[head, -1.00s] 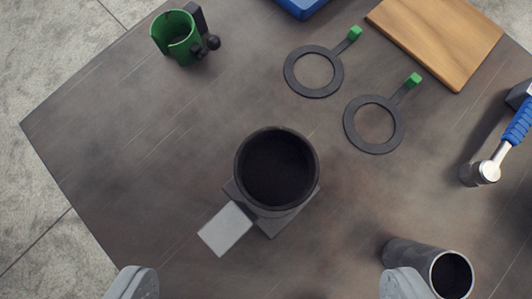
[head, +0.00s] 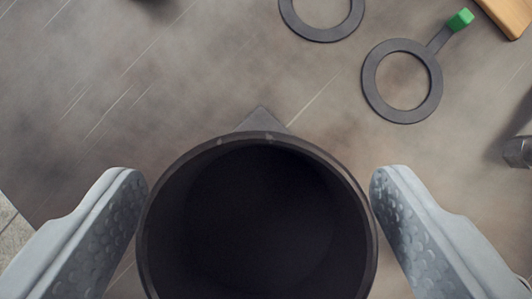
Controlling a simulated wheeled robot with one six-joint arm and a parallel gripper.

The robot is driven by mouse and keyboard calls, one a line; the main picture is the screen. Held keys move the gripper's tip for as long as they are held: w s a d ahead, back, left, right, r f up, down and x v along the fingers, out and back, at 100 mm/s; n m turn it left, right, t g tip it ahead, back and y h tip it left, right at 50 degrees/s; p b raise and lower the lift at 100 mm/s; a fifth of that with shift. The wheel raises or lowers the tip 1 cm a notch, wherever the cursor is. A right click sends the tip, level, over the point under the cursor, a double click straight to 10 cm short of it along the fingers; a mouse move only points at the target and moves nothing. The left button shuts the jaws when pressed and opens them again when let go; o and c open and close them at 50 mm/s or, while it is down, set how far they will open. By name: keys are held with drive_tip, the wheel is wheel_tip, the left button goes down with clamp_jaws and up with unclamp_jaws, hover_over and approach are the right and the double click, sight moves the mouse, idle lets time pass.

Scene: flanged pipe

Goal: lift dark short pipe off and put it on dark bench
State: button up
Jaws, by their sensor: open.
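The dark short pipe (head: 162,190) stands upright, low in the middle of the head view, seen from above into its dark open mouth. My gripper (head: 258,195) is open, with one finger on each side of the pipe. The left finger is very close to the rim and the right finger is a little apart; I cannot tell if either touches. A corner of a dark plate (head: 263,119) shows beyond the pipe's far rim. The rest of what is under the pipe is hidden. The dark bench (head: 190,90) fills most of the view.
Two flat dark rings lie on the bench at the upper right: one ring (head: 376,80) with a green-tipped tab, another (head: 290,22) cut off by the top edge. A wooden board (head: 510,14) and a metal tool end (head: 517,152) are at the right. The bench's upper left is clear.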

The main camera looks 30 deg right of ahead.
drive_tip(key=shift+x, duration=1.15)
drive_tip(key=shift+c, duration=0.2)
drive_tip(key=c, duration=1.3)
drive_tip(key=shift+o, duration=0.2)
drive_tip(key=shift+r, duration=5.05)
drive_tip(key=shift+r, duration=0.1)
drive_tip(key=shift+r, duration=2.4)
